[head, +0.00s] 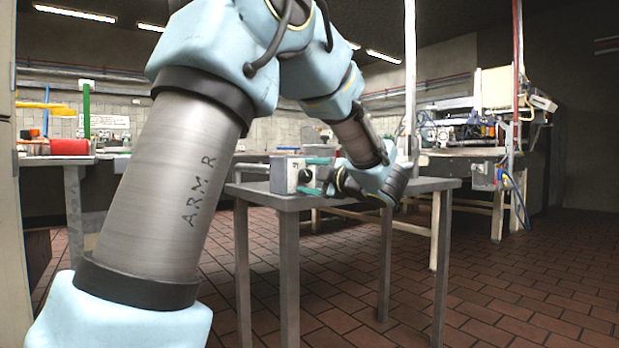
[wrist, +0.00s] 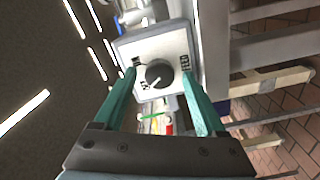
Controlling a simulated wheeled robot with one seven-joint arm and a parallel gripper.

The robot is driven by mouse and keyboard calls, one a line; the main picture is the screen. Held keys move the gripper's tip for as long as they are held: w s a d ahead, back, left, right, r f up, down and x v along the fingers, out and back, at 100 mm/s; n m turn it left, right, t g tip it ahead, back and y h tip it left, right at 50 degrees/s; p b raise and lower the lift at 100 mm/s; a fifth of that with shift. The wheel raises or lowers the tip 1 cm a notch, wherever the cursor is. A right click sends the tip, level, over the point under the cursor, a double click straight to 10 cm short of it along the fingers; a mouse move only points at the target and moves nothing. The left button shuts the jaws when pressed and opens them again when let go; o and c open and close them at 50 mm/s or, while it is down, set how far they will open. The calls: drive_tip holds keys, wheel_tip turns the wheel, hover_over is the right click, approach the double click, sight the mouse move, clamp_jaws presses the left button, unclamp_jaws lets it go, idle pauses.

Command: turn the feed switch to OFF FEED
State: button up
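The feed switch is a grey box with a pale front plate (wrist: 140,52) and a round black knob (wrist: 159,74). In the head view the switch box (head: 287,173) stands on a small grey table, its knob (head: 305,176) facing right toward my gripper. A white mark on the knob points to the lower left in the wrist view. My gripper (wrist: 158,88) has two teal fingers spread apart, one on each side of the knob. It is open, and I cannot tell whether the fingers touch the plate.
The small grey table (head: 410,186) has bare top to the right of the box. A long machine (head: 470,130) stands behind at right. A bench with a red object (head: 68,147) is at left. The tiled floor (head: 500,285) at front right is clear.

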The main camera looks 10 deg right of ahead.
drive_tip(key=p+v, duration=0.2)
drive_tip(key=v, duration=0.9)
drive_tip(key=shift+w, duration=0.1)
